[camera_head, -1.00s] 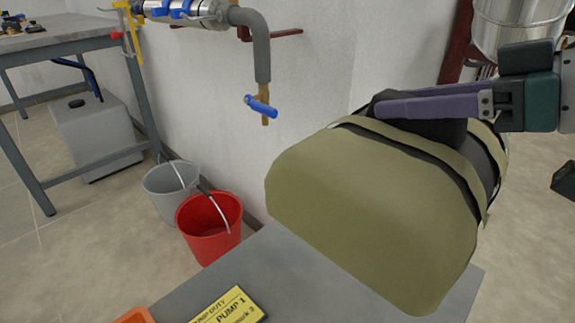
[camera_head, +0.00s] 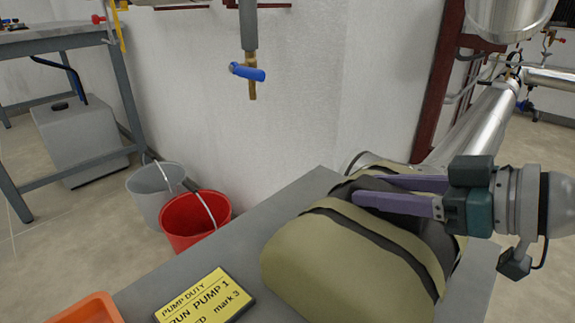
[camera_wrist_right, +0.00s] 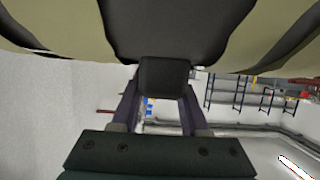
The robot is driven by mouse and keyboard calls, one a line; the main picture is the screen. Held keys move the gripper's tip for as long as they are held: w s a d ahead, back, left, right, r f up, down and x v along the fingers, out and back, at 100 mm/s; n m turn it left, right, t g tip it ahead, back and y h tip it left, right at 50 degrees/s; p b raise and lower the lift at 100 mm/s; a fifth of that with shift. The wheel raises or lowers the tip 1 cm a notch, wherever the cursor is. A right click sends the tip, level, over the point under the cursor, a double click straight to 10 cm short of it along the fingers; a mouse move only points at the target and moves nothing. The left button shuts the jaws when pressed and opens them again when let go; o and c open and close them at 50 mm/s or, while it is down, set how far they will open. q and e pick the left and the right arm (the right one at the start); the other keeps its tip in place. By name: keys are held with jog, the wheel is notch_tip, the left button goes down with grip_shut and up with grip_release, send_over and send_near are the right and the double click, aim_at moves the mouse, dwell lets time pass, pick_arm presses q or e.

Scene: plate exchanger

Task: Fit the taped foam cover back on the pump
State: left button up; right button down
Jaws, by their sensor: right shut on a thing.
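The taped foam cover (camera_head: 330,264) is a rounded olive-green shell with black bands, at the lower right of the head view. My right gripper (camera_head: 356,190) comes in from the right and is shut on a black grip on top of the cover. In the right wrist view, the fingers (camera_wrist_right: 163,95) close on this black block, with the cover (camera_wrist_right: 60,25) across the top of the picture. The cover is over the grey bench top; I cannot tell whether it touches. I cannot make out the pump itself. My left gripper is out of view.
A yellow pump duty sign (camera_head: 205,299) and an orange tray (camera_head: 83,310) lie on the grey bench (camera_head: 270,228). Silver pipework (camera_head: 485,118) and a dark red post (camera_head: 437,90) stand behind. A red bucket (camera_head: 196,222) and a grey bucket (camera_head: 152,190) are on the floor.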

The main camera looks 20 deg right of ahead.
jog(key=shift+f, duration=0.3)
jog(key=shift+f, duration=0.15)
jog(key=shift+c, duration=2.1)
grip_release()
jog(key=shift+s+r, duration=0.1)
jog(key=shift+r, duration=0.15)
jog(key=v, duration=1.1)
jog(key=shift+s+d, duration=0.2)
jog(key=shift+s, duration=0.1)
